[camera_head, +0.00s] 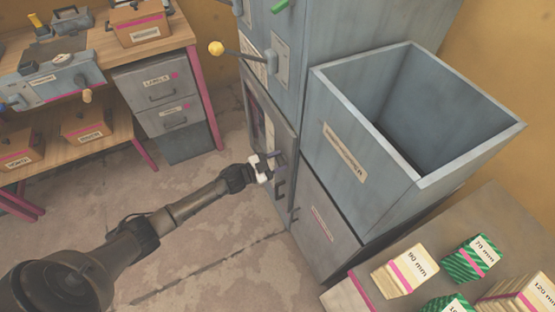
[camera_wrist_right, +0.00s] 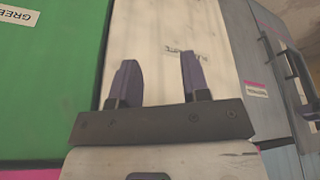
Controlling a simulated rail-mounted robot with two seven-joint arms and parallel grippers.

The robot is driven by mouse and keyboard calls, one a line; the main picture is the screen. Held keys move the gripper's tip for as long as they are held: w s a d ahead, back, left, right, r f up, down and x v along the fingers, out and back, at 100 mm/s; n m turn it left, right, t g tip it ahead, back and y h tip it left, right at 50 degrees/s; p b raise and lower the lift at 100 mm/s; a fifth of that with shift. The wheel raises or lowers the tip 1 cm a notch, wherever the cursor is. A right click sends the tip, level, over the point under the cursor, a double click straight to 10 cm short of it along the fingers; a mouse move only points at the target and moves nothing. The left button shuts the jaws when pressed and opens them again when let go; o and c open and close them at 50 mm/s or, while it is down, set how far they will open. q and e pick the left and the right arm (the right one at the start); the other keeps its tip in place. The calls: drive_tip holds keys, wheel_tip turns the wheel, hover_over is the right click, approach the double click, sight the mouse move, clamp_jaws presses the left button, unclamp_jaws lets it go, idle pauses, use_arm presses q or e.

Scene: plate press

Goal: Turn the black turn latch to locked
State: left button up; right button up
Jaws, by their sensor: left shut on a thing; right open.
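My left gripper (camera_head: 273,162) is at the front of the grey cabinet door (camera_head: 286,135), in the middle of the head view. It is shut on the black turn latch. The fingers mostly hide the latch, so its angle cannot be told. A dark upright handle (camera_head: 281,188) shows just below the fingers on the same door. My right gripper (camera_wrist_right: 160,82) shows in the right wrist view with its two fingers apart and nothing held between them. Behind them is a pale surface with a small label.
An open-topped grey bin (camera_head: 335,120) stands right of the door. A lever with a yellow knob (camera_head: 216,48) sticks out above it. Plate stacks (camera_head: 404,270) lie at the lower right. A workbench (camera_head: 130,45) and drawers (camera_head: 160,95) stand at the left. The floor between is clear.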

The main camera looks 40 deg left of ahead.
use_arm(q)
drive_tip(key=m, duration=0.2)
drive_tip(key=shift+m, duration=0.4)
drive_tip(key=m, duration=0.3)
drive_tip(key=shift+d+f+m, duration=0.1)
drive_tip(key=shift+m, duration=0.2)
drive_tip(key=m, duration=0.3)
drive_tip(key=shift+s+f, duration=0.1)
drive_tip(key=shift+m+b, duration=0.55)
drive_tip(key=shift+m, duration=1.15)
drive_tip(key=o, duration=0.9)
drive_tip(key=p+v, duration=0.3)
drive_tip(key=v, duration=1)
drive_tip(key=shift+s, duration=0.4)
